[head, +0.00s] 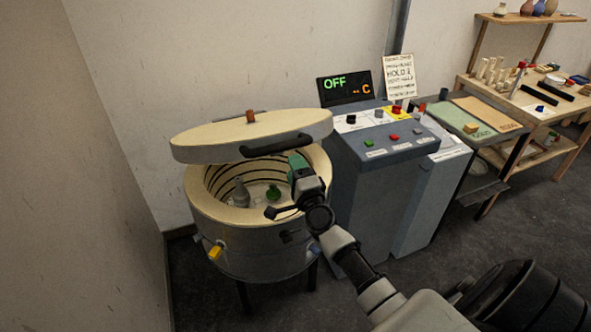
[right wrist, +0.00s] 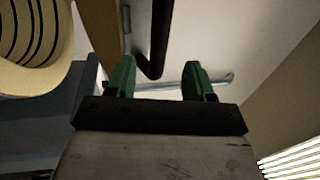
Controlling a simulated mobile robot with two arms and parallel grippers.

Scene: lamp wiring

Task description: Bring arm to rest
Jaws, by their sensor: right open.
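My right arm reaches in from the lower right in the head view. My right gripper (head: 296,162), with green fingers, is at the right front of the round kiln (head: 250,238), close to the raised lid (head: 215,142) and its dark handle (head: 278,147). In the right wrist view the gripper (right wrist: 160,80) is open, with nothing held between its fingers. The dark handle (right wrist: 158,45) shows beyond the fingertips; whether they touch it I cannot tell. My left gripper is out of view.
Inside the kiln stand a grey vessel (head: 240,193) and a green vessel (head: 273,193). A control console (head: 375,150) stands right of it, its display (head: 344,87) reading OFF. A workbench (head: 545,110) is farther right. A wall is close on the left.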

